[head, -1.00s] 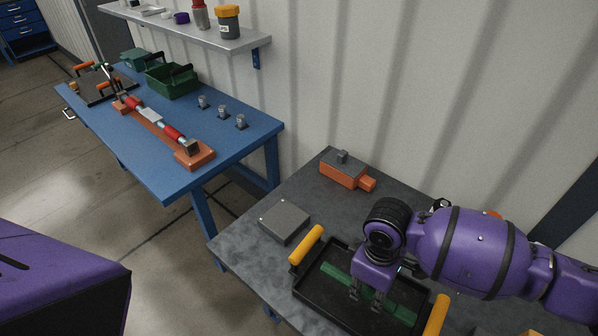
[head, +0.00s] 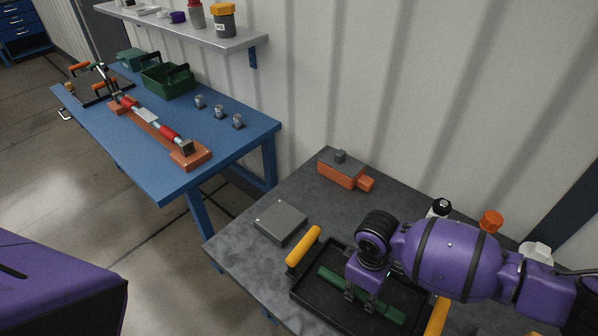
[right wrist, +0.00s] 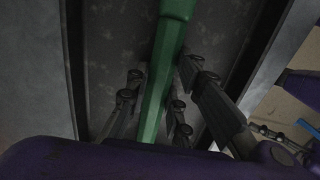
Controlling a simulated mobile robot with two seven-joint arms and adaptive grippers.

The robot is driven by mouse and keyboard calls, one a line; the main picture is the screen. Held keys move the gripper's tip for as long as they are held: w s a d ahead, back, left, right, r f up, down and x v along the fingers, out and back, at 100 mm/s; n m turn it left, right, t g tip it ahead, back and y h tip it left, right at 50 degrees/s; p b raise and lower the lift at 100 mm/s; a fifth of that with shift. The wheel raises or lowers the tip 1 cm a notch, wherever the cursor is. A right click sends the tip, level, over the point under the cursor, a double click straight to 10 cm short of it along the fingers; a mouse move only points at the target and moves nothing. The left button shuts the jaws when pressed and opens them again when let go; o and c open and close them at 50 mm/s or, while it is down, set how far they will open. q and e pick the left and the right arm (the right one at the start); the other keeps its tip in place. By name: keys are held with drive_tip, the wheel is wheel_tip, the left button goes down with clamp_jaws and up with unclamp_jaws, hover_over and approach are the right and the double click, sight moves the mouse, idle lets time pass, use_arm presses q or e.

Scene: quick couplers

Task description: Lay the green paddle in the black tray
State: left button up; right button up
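The green paddle (head: 333,278) lies lengthwise inside the black tray (head: 303,290), which has yellow handles, on the grey table. My right gripper (head: 362,302) is over the middle of the paddle and hides part of it. In the right wrist view the paddle (right wrist: 164,80) runs between the fingers of my right gripper (right wrist: 163,92). The fingers stand apart with a visible gap beside the paddle, so the gripper looks open around it.
A grey flat box (head: 281,222) and an orange block with a grey knob (head: 343,173) stand on the grey table (head: 240,245). Bottles with orange (head: 491,222) and black (head: 440,207) caps stand behind my right arm. A blue table (head: 190,140) with other parts is at left.

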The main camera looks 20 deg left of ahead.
sight(361, 292)
use_arm(q)
drive_tip(key=shift+f, duration=0.15)
use_arm(e)
drive_tip(key=o, duration=0.5)
drive_tip(key=shift+c, duration=0.2)
use_arm(q)
drive_tip(key=shift+w+d+r+p, duration=0.2)
drive_tip(key=shift+w+r+p, duration=0.2)
drive_tip(key=shift+r+p, duration=0.15)
use_arm(e)
wheel_tip(361, 292, up, 12)
drive_tip(key=shift+w+a+r, duration=0.15)
drive_tip(key=shift+a, duration=0.25)
